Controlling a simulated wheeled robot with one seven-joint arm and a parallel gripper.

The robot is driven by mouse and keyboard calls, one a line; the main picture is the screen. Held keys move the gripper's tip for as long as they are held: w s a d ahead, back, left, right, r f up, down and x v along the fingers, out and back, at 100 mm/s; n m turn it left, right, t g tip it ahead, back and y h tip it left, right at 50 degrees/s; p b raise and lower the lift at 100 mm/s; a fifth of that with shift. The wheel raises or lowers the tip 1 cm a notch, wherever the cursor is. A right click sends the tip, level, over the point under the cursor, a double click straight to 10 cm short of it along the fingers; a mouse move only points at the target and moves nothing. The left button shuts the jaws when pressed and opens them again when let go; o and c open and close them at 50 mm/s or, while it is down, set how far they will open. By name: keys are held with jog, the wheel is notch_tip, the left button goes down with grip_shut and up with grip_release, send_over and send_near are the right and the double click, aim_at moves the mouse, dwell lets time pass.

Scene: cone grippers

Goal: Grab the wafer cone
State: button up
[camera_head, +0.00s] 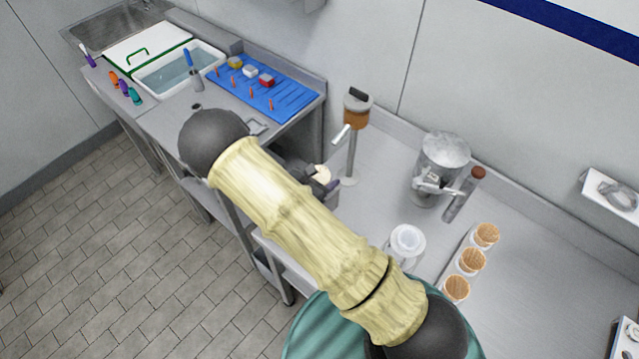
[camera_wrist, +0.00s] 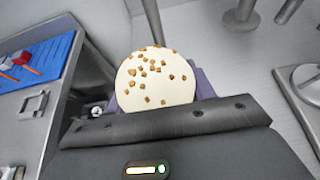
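A round cream-coloured scoop with brown bits (camera_wrist: 158,82) fills the middle of the wrist view. It also shows as a small pale shape in the head view (camera_head: 322,172). The purple fingers of my gripper (camera_wrist: 160,92) show on both sides of it, and the scoop sits between them. Any cone under the scoop is hidden by it and by the gripper body. Three tan wafer cones stand in a row at the right of the counter in the head view: back (camera_head: 486,235), middle (camera_head: 471,260) and front (camera_head: 456,288). My gripper is well left of them.
A white-lidded tub (camera_head: 407,243), a metal canister (camera_head: 441,160) and a brown-topped stand (camera_head: 356,110) are on the right counter. A blue board (camera_head: 275,100) with pegs and a water basin (camera_head: 178,72) are on the left counter. Bare counter lies right of the cones.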

jog(key=shift+c, duration=0.8)
jog(key=shift+r, duration=0.1)
notch_tip(320, 180, up, 10)
jog(key=b, duration=0.2)
jog(key=shift+b, duration=0.35)
